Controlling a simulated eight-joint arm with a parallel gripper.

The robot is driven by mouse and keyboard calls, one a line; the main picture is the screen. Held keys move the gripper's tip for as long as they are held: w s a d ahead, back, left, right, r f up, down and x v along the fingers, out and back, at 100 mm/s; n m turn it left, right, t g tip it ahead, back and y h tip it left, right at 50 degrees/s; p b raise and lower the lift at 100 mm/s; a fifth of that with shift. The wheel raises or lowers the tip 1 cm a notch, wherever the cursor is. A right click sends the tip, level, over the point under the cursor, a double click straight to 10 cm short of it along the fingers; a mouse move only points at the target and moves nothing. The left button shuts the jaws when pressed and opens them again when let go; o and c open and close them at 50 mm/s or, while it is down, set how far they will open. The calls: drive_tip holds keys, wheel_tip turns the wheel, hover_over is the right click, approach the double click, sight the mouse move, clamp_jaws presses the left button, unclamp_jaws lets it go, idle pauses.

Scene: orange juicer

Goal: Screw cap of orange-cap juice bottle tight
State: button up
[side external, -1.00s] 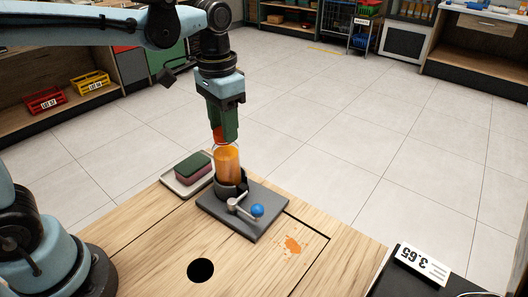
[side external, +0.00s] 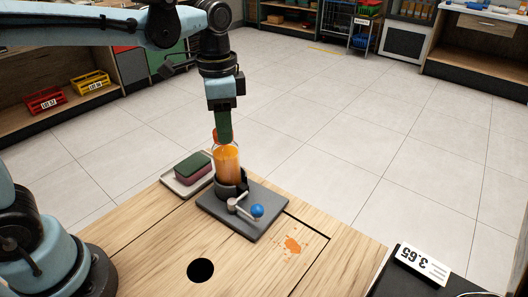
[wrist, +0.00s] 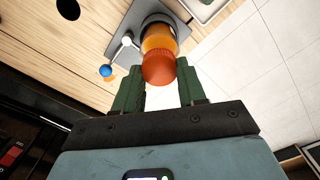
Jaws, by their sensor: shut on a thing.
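The juice bottle (side external: 228,166) is clear with orange juice and stands upright in a dark round holder (side external: 231,189) on a grey base plate (side external: 252,223). Its orange cap (wrist: 158,68) sits at the bottle's top. In the side view the cap is mostly hidden by the fingers. My gripper (side external: 222,138) points straight down over the bottle, its green fingers at cap height. In the wrist view my gripper (wrist: 159,88) has one finger on each side of the cap and is shut on it. The thread under the cap cannot be seen.
A lever with a blue knob (side external: 257,210) sticks out from the holder. A tray (side external: 174,184) with a green and pink sponge (side external: 193,167) lies left of the plate. The wooden table (side external: 150,240) has a round hole (side external: 200,270) and an orange splash (side external: 292,245).

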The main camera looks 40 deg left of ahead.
drive_tip(key=shift+a, duration=0.1)
drive_tip(key=m, duration=0.5)
drive_tip(key=shift+m, duration=0.4)
drive_tip(key=m, duration=0.5)
drive_tip(key=o, duration=1.6)
drive_tip(key=shift+c, duration=0.2)
